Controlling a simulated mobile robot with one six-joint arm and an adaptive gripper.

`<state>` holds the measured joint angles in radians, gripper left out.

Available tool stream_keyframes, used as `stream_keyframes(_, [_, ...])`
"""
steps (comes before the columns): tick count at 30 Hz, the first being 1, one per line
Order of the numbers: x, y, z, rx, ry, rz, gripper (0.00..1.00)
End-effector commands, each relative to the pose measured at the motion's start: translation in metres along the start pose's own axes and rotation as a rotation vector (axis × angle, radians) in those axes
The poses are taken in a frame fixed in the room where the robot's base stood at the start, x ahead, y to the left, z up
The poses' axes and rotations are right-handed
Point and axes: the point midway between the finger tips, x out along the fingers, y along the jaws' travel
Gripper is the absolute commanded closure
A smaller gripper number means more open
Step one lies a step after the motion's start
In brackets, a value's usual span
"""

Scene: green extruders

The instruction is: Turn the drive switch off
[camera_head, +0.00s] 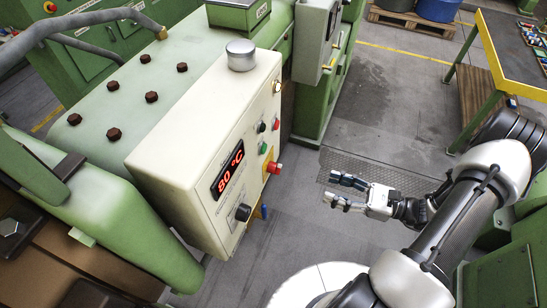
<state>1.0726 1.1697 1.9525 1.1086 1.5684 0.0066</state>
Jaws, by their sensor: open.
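A cream control box (172,135) is fixed to the green machine at the left of centre. I cannot read which of these is the drive switch. My gripper (340,191) is open and empty, right of the box and apart from it, with its fingers pointing left.
A grey cylinder (240,55) stands on top of the box. A second grey box (315,40) with controls is behind. The floor between is clear.

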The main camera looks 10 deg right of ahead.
Motion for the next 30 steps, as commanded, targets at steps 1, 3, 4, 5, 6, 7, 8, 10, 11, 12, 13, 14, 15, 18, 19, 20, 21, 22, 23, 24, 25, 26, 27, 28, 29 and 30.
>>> stream_keyframes(1, [-0.001,-0.001,-0.001,0.008,-0.009,-0.015,0.52])
stream_keyframes(3, [0.002,-0.001,-0.002,0.013,-0.014,-0.021,0.52])
stream_keyframes(4, [0.004,-0.001,-0.002,0.013,-0.014,-0.02,0.52])
stream_keyframes(5, [0.007,-0.001,-0.002,0.013,-0.014,-0.02,0.52])
stream_keyframes(6, [0.013,-0.001,-0.002,0.013,-0.014,-0.018,0.52])
stream_keyframes(7, [0.017,-0.001,-0.002,0.013,-0.013,-0.017,0.52])
stream_keyframes(8, [0.023,-0.001,-0.002,0.013,-0.013,-0.016,0.52])
stream_keyframes(10, [0.037,-0.001,-0.002,0.013,-0.013,-0.014,0.52])
stream_keyframes(11, [0.044,-0.001,-0.002,0.013,-0.013,-0.013,0.52])
stream_keyframes(12, [0.053,-0.001,-0.002,0.013,-0.013,-0.013,0.52])
stream_keyframes(13, [0.059,-0.001,-0.002,0.013,-0.012,-0.012,0.52])
stream_keyframes(14, [0.066,-0.001,-0.001,0.013,-0.012,-0.013,0.52])
stream_keyframes(15, [0.075,-0.001,-0.001,0.013,-0.012,-0.012,0.52])
stream_keyframes(18, [0.097,-0.001,-0.001,0.012,-0.012,-0.011,0.52])
stream_keyframes(19, [0.104,-0.002,-0.001,0.012,-0.012,-0.012,0.52])
stream_keyframes(20, [0.11,-0.002,-0.001,0.012,-0.011,-0.012,0.52])
stream_keyframes(21, [0.119,-0.001,-0.001,0.012,-0.011,-0.011,0.52])
stream_keyframes(22, [0.125,-0.002,-0.001,0.011,-0.011,-0.012,0.52])
stream_keyframes(23, [0.131,-0.002,-0.001,0.011,-0.011,-0.012,0.52])
stream_keyframes(24, [0.138,-0.002,-0.001,0.011,-0.011,-0.012,0.52])
stream_keyframes(25, [0.143,-0.002,-0.001,0.011,-0.011,-0.013,0.52])
stream_keyframes(26, [0.147,-0.002,-0.001,0.011,-0.01,-0.013,0.52])
stream_keyframes(27, [0.153,-0.003,-0.001,0.011,-0.01,-0.014,0.52])
stream_keyframes(28, [0.157,-0.003,-0.001,0.011,-0.011,-0.014,0.52])
stream_keyframes(29, [0.16,-0.003,-0.001,0.011,-0.011,-0.014,0.52])
stream_keyframes(30, [0.164,-0.003,-0.001,0.011,-0.011,-0.016,0.52])
